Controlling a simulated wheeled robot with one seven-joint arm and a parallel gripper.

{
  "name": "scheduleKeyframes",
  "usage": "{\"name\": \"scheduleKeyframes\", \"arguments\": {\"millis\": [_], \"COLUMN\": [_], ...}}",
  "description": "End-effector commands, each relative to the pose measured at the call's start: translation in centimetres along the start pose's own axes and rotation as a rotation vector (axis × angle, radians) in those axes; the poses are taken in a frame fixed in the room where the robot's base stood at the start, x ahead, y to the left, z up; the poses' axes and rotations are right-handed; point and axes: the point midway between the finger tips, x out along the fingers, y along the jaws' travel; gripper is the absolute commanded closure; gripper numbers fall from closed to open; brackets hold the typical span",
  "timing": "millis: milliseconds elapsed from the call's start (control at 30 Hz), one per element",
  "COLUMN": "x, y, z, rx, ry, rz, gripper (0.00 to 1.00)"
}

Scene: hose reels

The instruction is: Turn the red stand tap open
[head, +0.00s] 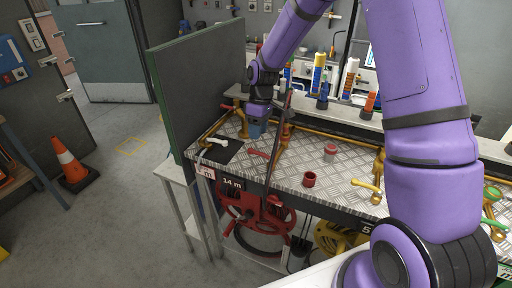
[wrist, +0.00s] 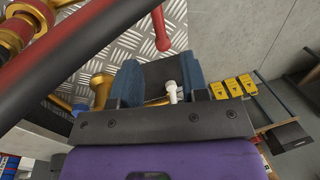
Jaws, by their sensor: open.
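The red tap lever (head: 258,154) lies on the ribbed metal bench top, beside a copper-coloured upright fitting (head: 286,133); a dark strip partly covers that fitting. In the wrist view a red lever (wrist: 160,28) with a rounded end shows just beyond the fingers. My gripper (head: 257,128) points down over the bench, behind and left of the upright fitting. In the wrist view my gripper (wrist: 165,80) is open, with blue fingers. A white lever end (wrist: 172,91) shows near the fingers; I cannot tell if it touches them. Nothing is clearly held.
A white-handled tap (head: 215,141) is at the bench's left end, near a green-edged panel (head: 200,90). A red cup-like piece (head: 309,179) and a red-topped can (head: 330,152) stand to the right. A red hose reel (head: 258,212) hangs below.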

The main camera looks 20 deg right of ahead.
Motion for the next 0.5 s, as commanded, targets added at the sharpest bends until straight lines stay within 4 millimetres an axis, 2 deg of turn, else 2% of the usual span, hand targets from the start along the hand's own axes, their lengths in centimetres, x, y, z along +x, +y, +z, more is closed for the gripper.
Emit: {"name": "scheduleKeyframes", "arguments": {"millis": [33,200,300,500], "x": [1.1,3.8,5.1,6.3], "y": [-0.1,-0.1,-0.1,0.0], "z": [0.1,0.1,0.0,0.1], "rx": [0.0,-0.001,-0.001,0.0], "ry": [-0.003,-0.002,-0.002,-0.001], "rz": [-0.003,-0.002,-0.002,0.0], "gripper": [0.59,0.59,0.59,0.59]}}
